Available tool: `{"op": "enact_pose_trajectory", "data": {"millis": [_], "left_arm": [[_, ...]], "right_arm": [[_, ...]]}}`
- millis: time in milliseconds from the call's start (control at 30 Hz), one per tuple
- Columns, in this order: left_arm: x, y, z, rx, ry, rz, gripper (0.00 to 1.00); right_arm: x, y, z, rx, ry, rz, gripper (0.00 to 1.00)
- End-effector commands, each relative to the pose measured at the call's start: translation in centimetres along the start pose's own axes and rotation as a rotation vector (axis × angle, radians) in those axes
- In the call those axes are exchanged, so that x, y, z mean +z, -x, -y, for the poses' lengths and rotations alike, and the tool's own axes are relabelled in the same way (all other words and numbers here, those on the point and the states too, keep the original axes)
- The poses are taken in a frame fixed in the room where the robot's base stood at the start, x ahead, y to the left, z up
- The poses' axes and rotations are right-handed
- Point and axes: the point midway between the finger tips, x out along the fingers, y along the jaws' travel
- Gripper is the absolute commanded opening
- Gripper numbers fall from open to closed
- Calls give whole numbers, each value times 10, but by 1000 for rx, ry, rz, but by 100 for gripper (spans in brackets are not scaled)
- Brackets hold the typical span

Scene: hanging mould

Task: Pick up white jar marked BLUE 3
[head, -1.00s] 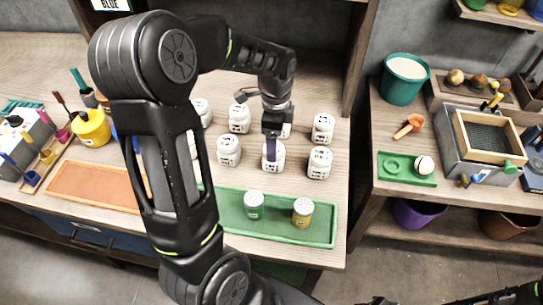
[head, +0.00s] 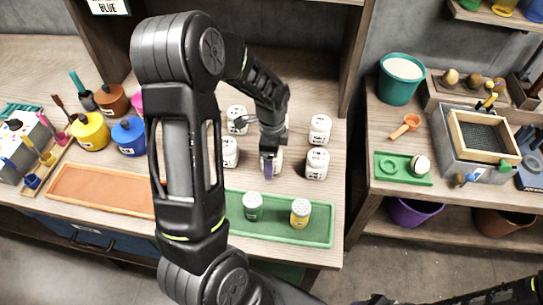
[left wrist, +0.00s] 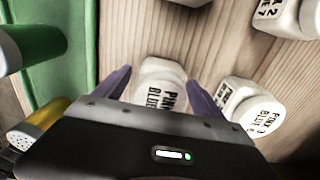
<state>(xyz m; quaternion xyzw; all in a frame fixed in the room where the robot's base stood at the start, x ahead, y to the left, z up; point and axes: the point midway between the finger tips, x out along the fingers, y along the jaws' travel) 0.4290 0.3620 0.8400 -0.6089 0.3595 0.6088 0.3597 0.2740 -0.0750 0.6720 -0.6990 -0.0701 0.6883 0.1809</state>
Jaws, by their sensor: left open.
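Several white jars stand on the wooden bench, among them jars at the back left (head: 237,119), front left (head: 229,152), back right (head: 319,128) and front right (head: 316,163). My left gripper (head: 269,168) points down, open, at the front middle jar (head: 277,161). In the left wrist view its fingers (left wrist: 160,92) lie either side of this jar (left wrist: 158,80). Its label reads PINK and BLUE, with the numbers hidden by the gripper. A neighbouring jar (left wrist: 248,108) reads PINK 3, BLUE and perhaps 6. My right gripper is not clearly visible; only dark arm parts show at lower right.
A green tray (head: 285,232) with a green-filled and a yellow-filled shaker lies in front of the jars. An orange tray (head: 100,190) and paint pots are at left. Neighbouring jars stand close on both sides. A second bench at right holds a teal bucket (head: 401,80).

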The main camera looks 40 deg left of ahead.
Motion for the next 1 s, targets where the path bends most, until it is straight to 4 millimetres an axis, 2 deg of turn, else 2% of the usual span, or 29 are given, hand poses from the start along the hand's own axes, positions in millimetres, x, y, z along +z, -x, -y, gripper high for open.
{"op": "enact_pose_trajectory", "data": {"millis": [633, 1000], "left_arm": [[0, -4, 0, 0, 0, 0, 80], [0, -4, 0, 0, 0, 0, 51]], "right_arm": [[0, 0, 0, 0, 0, 0, 36], [0, 0, 0, 0, 0, 0, 36]]}}
